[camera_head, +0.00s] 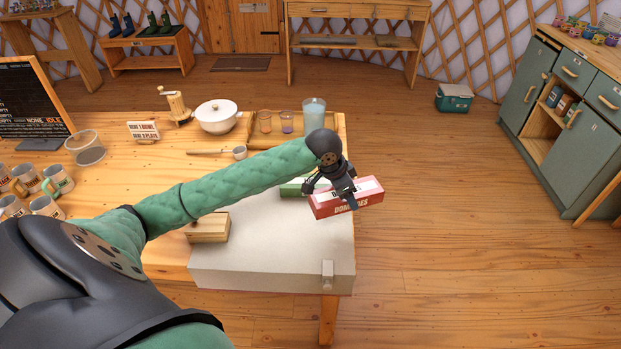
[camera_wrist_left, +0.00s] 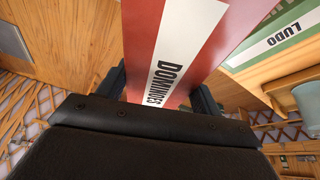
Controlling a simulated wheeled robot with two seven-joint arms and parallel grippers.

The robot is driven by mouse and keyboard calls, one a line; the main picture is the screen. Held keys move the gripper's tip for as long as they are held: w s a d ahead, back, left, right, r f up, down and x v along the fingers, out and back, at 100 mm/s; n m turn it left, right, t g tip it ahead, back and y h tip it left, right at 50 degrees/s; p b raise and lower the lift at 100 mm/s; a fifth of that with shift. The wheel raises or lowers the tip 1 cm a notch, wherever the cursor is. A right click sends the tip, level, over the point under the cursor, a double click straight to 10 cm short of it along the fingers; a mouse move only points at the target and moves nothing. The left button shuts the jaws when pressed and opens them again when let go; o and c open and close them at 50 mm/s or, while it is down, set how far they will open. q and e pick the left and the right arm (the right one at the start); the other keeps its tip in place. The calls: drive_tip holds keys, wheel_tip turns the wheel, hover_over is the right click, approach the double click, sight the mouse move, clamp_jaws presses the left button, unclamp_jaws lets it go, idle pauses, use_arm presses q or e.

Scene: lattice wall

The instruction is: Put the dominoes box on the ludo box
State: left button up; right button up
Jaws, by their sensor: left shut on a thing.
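The dominoes box (camera_head: 345,199) is red with a white band and black lettering. My left gripper (camera_head: 341,190) is shut on it, near the table's right edge. The same box fills the middle of the left wrist view (camera_wrist_left: 178,50), between the two dark fingers. The ludo box (camera_head: 293,187) is green and lies on the table just left of and behind the dominoes box, partly hidden by my arm. Its white label reads LUDO in the left wrist view (camera_wrist_left: 285,35). From the head view I cannot tell how high the dominoes box is held. My right gripper is not seen.
Several mugs (camera_head: 57,180) stand at left.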

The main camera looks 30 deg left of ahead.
use_arm(q)
drive_tip(key=w+a+r+m+g+h+p, duration=0.1)
drive_tip(key=w+a+r+m, duration=0.1)
drive_tip(key=a+r+m, duration=0.3)
drive_tip(key=n+p, duration=0.1)
drive_tip(key=p, duration=0.3)
hover_over(310, 181)
wheel_tip(310, 181, down, 6)
drive_tip(key=shift+d+f, duration=0.15)
drive_tip(key=shift+f, duration=0.05)
drive_tip(key=shift+w+f, duration=0.15)
drive_tip(key=shift+f, duration=0.15)
drive_tip(key=shift+f+p, duration=0.95)
drive_tip(key=shift+f, duration=0.9)
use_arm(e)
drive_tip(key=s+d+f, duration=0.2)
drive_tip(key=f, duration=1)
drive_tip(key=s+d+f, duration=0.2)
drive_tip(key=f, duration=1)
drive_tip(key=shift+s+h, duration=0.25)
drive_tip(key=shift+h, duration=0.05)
use_arm(q)
drive_tip(key=o, duration=1.2)
drive_tip(key=shift+f, duration=0.1)
